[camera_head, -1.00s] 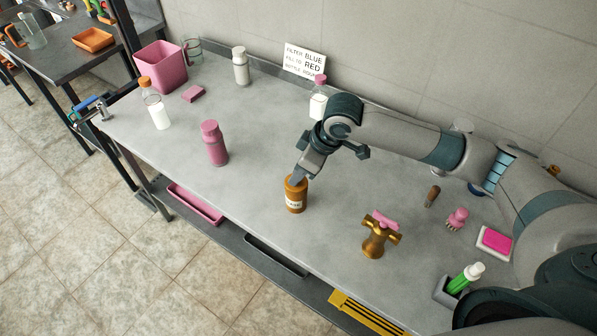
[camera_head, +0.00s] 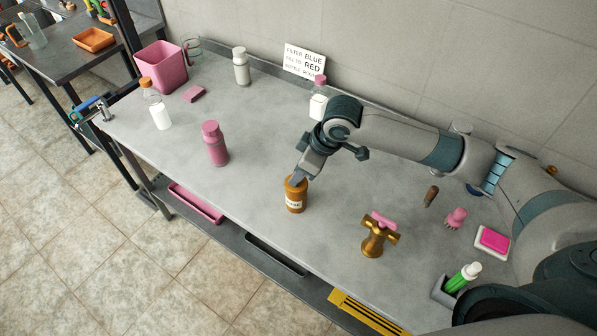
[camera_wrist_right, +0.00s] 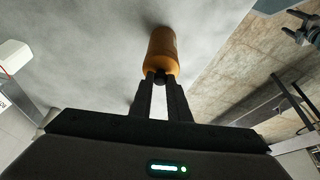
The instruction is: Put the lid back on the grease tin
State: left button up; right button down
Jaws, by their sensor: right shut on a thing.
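The grease tin (camera_head: 295,200) is a brown-orange can with a pale label. It stands upright on the grey bench, left of the brass tap. My right gripper (camera_head: 298,179) reaches down to its top at a slant. In the right wrist view, the fingertips (camera_wrist_right: 160,80) are shut on a small dark knob at the top of the orange tin (camera_wrist_right: 162,48). The knob looks like the lid's; the fingers hide most of it, and I cannot tell whether the lid sits fully on the rim. A dark jointed part at that view's upper right may be my left gripper; its jaws are unclear.
A brass tap (camera_head: 375,240) with a pink handle stands right of the tin. A pink bottle (camera_head: 215,145) stands to the left and a pink-capped white bottle (camera_head: 318,104) behind. A pink bin (camera_head: 160,68) is at the far left. The bench around the tin is clear.

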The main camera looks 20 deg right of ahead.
dwell(0.3)
jog(key=c, duration=1.1)
grip_release()
jog(key=shift+r, duration=0.15)
jog(key=shift+r+p, duration=3.4)
jog(key=shift+p, duration=0.7)
jog(key=shift+c, duration=0.4)
grip_shut()
jog(key=shift+f+b, duration=0.9)
jog(key=shift+f, duration=1.7)
